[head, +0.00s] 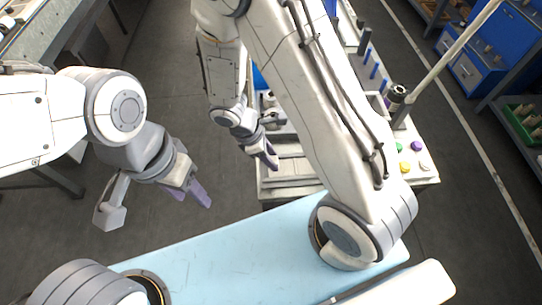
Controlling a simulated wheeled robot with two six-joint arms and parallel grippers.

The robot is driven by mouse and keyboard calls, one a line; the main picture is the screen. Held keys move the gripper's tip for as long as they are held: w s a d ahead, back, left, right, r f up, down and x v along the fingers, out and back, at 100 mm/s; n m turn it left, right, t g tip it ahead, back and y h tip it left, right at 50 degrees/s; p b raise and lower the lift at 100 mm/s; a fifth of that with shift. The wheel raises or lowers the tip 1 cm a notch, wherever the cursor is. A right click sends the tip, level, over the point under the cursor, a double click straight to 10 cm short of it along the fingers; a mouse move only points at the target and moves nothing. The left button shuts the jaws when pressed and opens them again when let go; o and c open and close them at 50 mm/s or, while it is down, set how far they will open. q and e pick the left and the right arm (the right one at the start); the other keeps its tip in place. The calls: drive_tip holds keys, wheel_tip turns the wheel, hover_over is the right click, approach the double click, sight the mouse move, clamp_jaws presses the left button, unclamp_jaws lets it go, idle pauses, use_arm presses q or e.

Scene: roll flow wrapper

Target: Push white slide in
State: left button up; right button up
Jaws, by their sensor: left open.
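A pale machine (290,186) stands beyond my blue-topped base, right of the middle in the head view. Pale, flat, stepped parts lie on its near left side, but I cannot tell which of them is the white slide. My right gripper (268,160) hangs over the machine's left edge with its purple fingers pointing down and right. Whether it touches anything, or how far its fingers are apart, is unclear. My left gripper (191,194) is open and empty above the floor, left of the machine. My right arm hides much of the machine's middle.
Yellow, green and purple buttons (405,167) sit on the machine's right side near a pole (444,65). Blue cabinets (490,45) and a shelf with green bins (526,118) stand at the right. A conveyor (40,35) is at the upper left. Bare floor lies between.

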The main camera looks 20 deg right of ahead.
clamp_jaws()
idle(1.2)
